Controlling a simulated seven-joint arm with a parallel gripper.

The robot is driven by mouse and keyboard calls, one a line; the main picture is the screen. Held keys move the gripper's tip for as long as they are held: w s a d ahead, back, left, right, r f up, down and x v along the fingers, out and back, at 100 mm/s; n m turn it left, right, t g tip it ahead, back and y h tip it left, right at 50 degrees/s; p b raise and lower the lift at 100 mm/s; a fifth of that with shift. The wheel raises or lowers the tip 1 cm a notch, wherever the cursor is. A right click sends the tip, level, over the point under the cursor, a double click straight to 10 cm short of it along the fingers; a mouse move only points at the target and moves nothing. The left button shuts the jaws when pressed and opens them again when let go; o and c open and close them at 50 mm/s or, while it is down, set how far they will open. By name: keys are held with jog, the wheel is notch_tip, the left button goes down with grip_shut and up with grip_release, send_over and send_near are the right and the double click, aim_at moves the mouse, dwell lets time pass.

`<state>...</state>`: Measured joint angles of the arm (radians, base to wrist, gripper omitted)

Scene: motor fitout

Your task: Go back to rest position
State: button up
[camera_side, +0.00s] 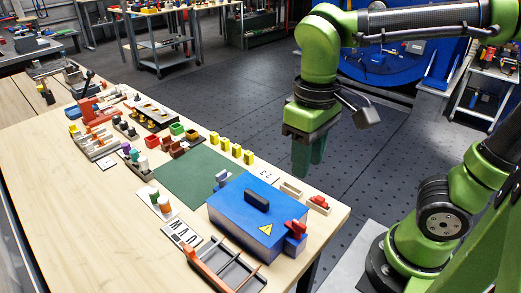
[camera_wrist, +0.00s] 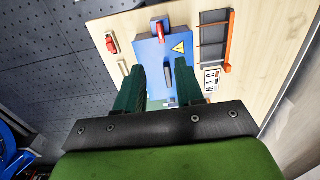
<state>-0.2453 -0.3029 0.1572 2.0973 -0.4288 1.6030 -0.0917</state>
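My gripper (camera_side: 309,158) hangs in the air, fingers down, off the table's edge, above the floor, in the side view. In the wrist view my gripper (camera_wrist: 161,75) has its two dark green fingers apart, with nothing held between them. A blue box (camera_side: 250,215) with a dark handle and a yellow warning sign stands on the table's near corner. The blue box also shows beyond the fingertips in the wrist view (camera_wrist: 152,55). It is apart from my gripper.
The wooden table (camera_side: 45,185) holds a green mat (camera_side: 200,175), several yellow blocks (camera_side: 236,151), a red part in a small tray (camera_side: 319,203) and a dark tray with an orange edge (camera_side: 225,268). Open floor (camera_side: 250,85) lies behind the table.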

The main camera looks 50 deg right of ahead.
jog(key=shift+r, duration=0.3)
jog(key=w+d+m+t+y, duration=0.1)
jog(key=d+m+t+y, duration=0.1)
jog(key=d+m+t, duration=0.2)
jog(key=d+t, duration=0.3)
jog(key=shift+w+d+f, duration=0.15)
jog(key=shift+w+f, duration=0.15)
jog(key=shift+f, duration=0.1)
